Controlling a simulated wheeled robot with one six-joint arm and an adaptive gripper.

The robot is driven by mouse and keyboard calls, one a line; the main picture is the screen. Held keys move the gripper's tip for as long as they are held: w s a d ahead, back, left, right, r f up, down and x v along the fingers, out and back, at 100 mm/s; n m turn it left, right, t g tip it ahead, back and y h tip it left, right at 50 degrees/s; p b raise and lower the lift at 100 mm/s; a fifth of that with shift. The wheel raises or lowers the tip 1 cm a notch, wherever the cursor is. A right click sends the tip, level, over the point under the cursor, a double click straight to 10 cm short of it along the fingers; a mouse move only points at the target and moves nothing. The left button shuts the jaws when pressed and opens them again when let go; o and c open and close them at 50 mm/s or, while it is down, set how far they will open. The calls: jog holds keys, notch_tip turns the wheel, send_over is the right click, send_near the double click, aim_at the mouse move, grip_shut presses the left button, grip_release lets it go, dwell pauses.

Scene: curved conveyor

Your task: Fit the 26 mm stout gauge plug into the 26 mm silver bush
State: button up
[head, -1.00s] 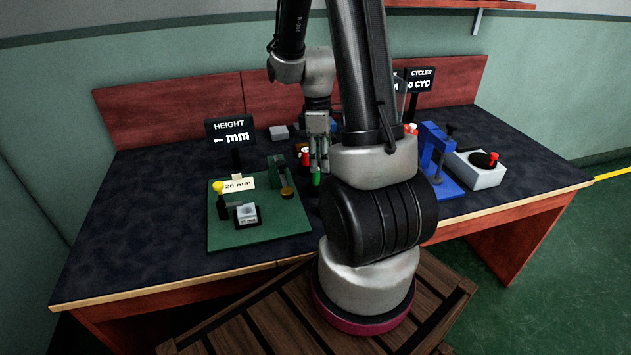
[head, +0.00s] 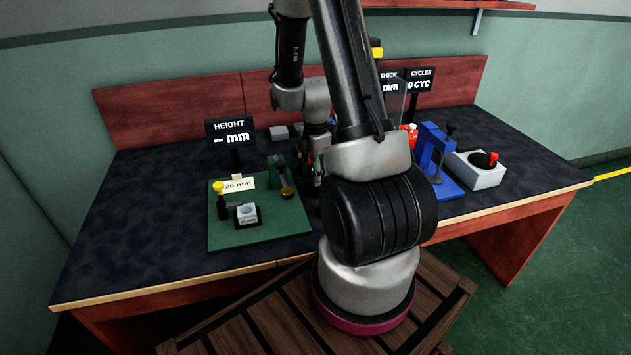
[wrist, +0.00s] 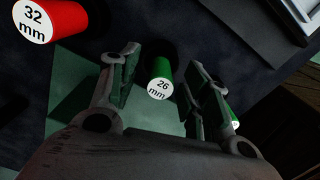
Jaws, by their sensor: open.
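The gauge plug marked 26 mm (wrist: 160,78) is green with a white labelled end. In the wrist view it stands between the spread fingers of my gripper (wrist: 162,65), with a gap showing on each side. My gripper is open. The silver bush (head: 246,211) sits in a dark labelled holder on the green board (head: 270,232), to the left of my gripper in the head view.
A red plug marked 32 mm (wrist: 50,20) stands to the upper left in the wrist view. The board carries a yellow-topped post (head: 218,187) near the bush. A blue stand (head: 437,160) is on the right.

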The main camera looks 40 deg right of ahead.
jog(key=shift+f, duration=0.1)
grip_shut()
